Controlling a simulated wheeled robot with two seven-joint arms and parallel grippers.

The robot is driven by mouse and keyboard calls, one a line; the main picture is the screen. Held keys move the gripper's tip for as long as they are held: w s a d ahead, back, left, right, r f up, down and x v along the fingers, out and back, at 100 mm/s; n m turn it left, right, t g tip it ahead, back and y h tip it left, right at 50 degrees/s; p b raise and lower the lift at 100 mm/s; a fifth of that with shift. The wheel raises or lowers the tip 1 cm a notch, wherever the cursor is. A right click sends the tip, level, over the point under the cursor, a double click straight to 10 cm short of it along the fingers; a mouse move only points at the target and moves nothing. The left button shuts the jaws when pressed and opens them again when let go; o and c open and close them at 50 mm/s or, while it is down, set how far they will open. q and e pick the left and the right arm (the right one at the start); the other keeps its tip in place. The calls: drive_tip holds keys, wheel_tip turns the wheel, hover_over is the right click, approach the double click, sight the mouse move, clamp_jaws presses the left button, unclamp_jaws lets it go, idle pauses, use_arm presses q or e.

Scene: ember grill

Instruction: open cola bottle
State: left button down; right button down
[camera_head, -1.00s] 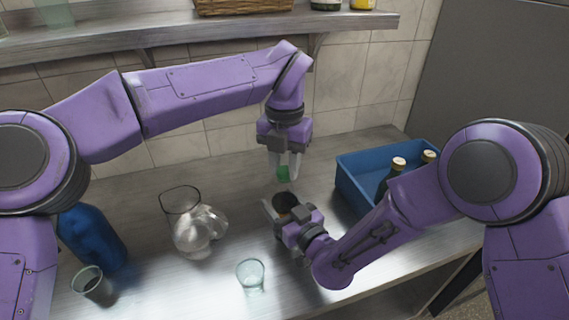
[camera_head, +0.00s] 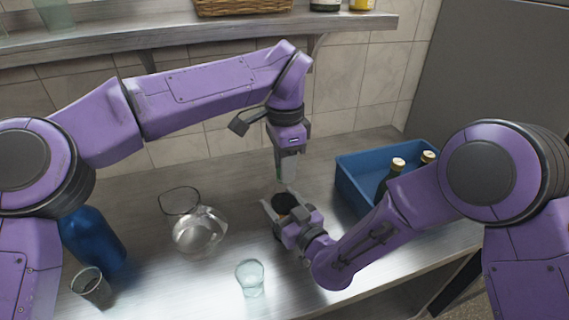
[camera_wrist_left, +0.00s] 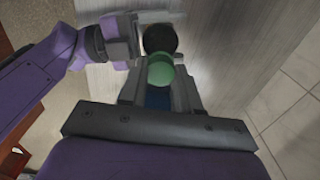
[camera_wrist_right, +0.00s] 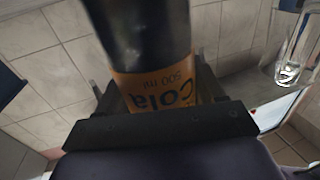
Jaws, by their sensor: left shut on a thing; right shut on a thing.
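The cola bottle (camera_wrist_right: 160,90) is dark with an orange label in the right wrist view. My right gripper (camera_head: 281,209) is shut on it, and its dark top (camera_head: 284,201) shows between the fingers in the head view. My left gripper (camera_head: 287,180) points down above the bottle, shut on a green cap (camera_wrist_left: 160,70). In the left wrist view the green cap sits between the fingertips, with the dark round bottle top (camera_wrist_left: 160,38) beyond it. In the head view the cap is mostly hidden by the fingers and looks apart from the bottle top.
A blue crate (camera_head: 357,186) with dark bottles (camera_head: 393,172) stands to the right. A glass jug (camera_head: 199,235), a clear glass (camera_head: 250,279), a cup (camera_head: 91,287) and a blue bottle (camera_head: 92,240) stand on the left and front. A shelf (camera_head: 200,30) runs along the wall above.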

use_arm(q)
drive_tip(key=shift+r, duration=0.1)
idle(0.4)
drive_tip(key=shift+r, duration=1)
drive_tip(key=shift+r, duration=2)
use_arm(e)
drive_tip(key=shift+c, duration=0.2)
unclamp_jaws()
